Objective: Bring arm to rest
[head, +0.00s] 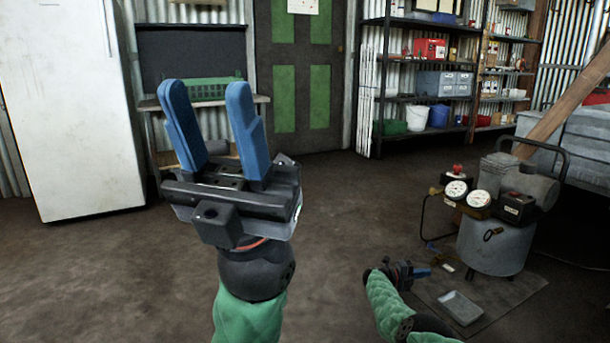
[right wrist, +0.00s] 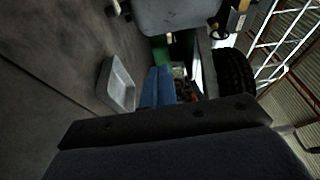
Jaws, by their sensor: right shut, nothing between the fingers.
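My left gripper (head: 205,88) is raised high and close to the head camera, its two blue fingers pointing up and spread apart with nothing between them. My right gripper (head: 424,272) is low at the lower right of the head view, in front of the air compressor (head: 495,245). Its blue fingers are closed together and empty, pointing right. In the right wrist view the fingers (right wrist: 157,88) show side by side, with a pale tray (right wrist: 119,82) to their left. The tips are apart from the tray.
The grey tray (head: 460,307) lies on a dark mat (head: 505,293) beside the compressor. A white fridge (head: 75,110), a green door (head: 298,80) and shelving (head: 425,95) stand at the back. The floor in the middle is clear. A tyre (right wrist: 236,75) shows in the wrist view.

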